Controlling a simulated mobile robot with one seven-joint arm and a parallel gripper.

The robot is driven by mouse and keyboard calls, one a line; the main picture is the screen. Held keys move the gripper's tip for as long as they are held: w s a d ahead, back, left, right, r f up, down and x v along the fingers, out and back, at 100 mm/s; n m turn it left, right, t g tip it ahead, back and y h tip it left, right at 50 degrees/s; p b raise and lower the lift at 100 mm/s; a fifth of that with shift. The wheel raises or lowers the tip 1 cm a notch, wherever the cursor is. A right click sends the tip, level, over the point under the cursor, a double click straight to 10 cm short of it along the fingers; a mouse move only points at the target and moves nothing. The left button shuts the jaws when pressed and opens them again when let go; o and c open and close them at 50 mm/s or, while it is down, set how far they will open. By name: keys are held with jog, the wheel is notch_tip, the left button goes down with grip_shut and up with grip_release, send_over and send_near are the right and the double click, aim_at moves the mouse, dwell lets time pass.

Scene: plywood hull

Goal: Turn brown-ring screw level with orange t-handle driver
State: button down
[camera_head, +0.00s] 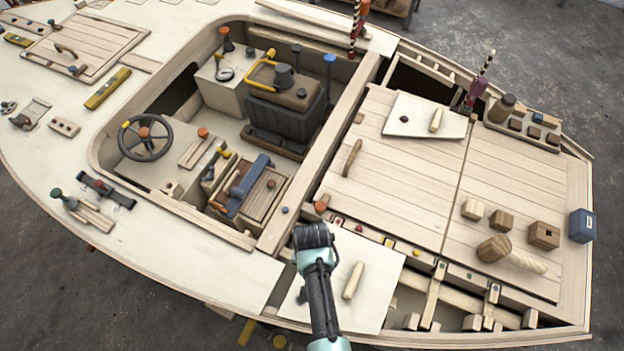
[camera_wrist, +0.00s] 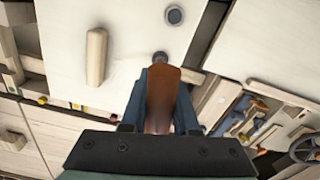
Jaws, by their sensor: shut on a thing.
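My gripper (camera_wrist: 160,115) is shut on the orange t-handle driver (camera_wrist: 164,92), whose brown-orange handle shows between the dark blue fingers in the wrist view. A dark round end (camera_wrist: 160,57) shows just beyond the handle, against the pale panel (camera_wrist: 130,25). I cannot tell whether this is the driver's tip or a screw head. No brown ring can be made out there. A grey round fitting (camera_wrist: 174,15) sits on the panel farther out. In the head view my gripper (camera_head: 313,238) is over the panel's upper left corner and hides the driver's contact point.
The panel (camera_head: 375,305) carries a pale wooden handle (camera_head: 353,281), left of the driver in the wrist view. An orange-brown cylinder (camera_head: 321,203) shows just beyond my gripper.

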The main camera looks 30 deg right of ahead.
jog(key=n, duration=0.5)
jog(key=shift+d, duration=0.1)
jog(key=n, duration=0.6)
jog(key=shift+s+d+p, duration=0.1)
jog(key=shift+p, duration=0.3)
jog(key=w+a+r+m+b, duration=0.3)
jog(key=a+r+b, duration=0.6)
jog(key=a+r, duration=0.1)
jog(key=shift+w+a+r, duration=0.15)
jog(key=shift+w+a, duration=0.2)
jog(key=shift+a, duration=0.25)
jog(key=shift+d, duration=0.1)
